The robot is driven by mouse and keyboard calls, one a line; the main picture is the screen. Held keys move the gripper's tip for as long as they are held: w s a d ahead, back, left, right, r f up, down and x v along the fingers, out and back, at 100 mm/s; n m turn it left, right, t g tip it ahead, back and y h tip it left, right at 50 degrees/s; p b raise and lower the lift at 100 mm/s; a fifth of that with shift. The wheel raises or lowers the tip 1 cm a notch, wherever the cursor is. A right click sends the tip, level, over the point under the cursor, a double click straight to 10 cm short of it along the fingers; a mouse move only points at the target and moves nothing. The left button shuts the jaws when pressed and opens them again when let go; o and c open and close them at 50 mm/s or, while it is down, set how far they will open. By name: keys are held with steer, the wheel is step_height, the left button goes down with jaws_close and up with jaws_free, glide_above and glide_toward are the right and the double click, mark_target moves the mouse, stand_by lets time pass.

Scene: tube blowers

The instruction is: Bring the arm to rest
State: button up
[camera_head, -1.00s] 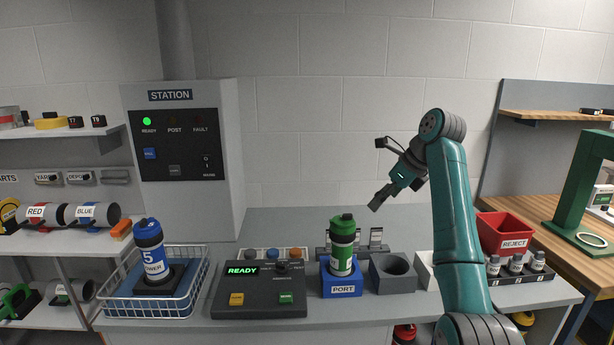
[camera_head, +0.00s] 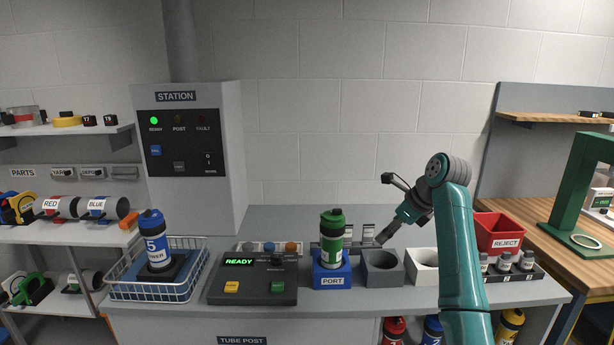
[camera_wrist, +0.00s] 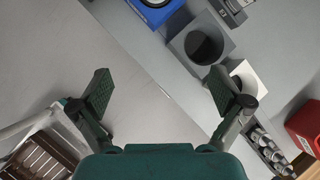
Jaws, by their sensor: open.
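My gripper (camera_head: 385,238) is open and empty. In the head view it hangs in the air above the bench, pointing down and left, over the area of the grey round-holed block (camera_head: 381,280). In the wrist view its two fingers (camera_wrist: 160,92) are spread apart with bare grey surface between them. The grey block also shows in the wrist view (camera_wrist: 183,44), beyond the right finger. A green canister (camera_head: 333,238) stands upright in the blue PORT block (camera_head: 331,277), left of my gripper and apart from it.
A control box (camera_head: 252,287) reading READY and a wire basket (camera_head: 125,287) with a blue canister (camera_head: 154,240) stand left on the bench. A white holed block (camera_head: 421,258), several small bottles and a red REJECT bin (camera_head: 497,222) are right. The station panel (camera_head: 182,142) shows a green light.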

steer(key=s+a+f+n+t+h, duration=0.1)
steer(key=s+f+n, duration=0.15)
steer(key=f, duration=1.05)
steer(key=s+a+f+n+t, duration=0.15)
steer(key=s+f, duration=0.25)
steer(key=f, duration=0.8)
steer(key=s+f+n+t+h, duration=0.2)
steer(key=s+f+n, duration=0.4)
steer(key=s+f, duration=1.15)
steer(key=s+r+n+t+h, duration=0.2)
steer(key=s+n, duration=0.5)
steer(key=s, duration=2)
steer(key=s+r+n+t, duration=0.3)
steer(key=s+r+n, duration=0.5)
steer(key=s+r, duration=0.9)
steer(key=shift+s+a+r+n+y, duration=0.2)
steer(key=shift+s+a+n+y, duration=0.15)
steer(key=shift+a+n+y, duration=0.05)
steer(key=shift+t, duration=0.25)
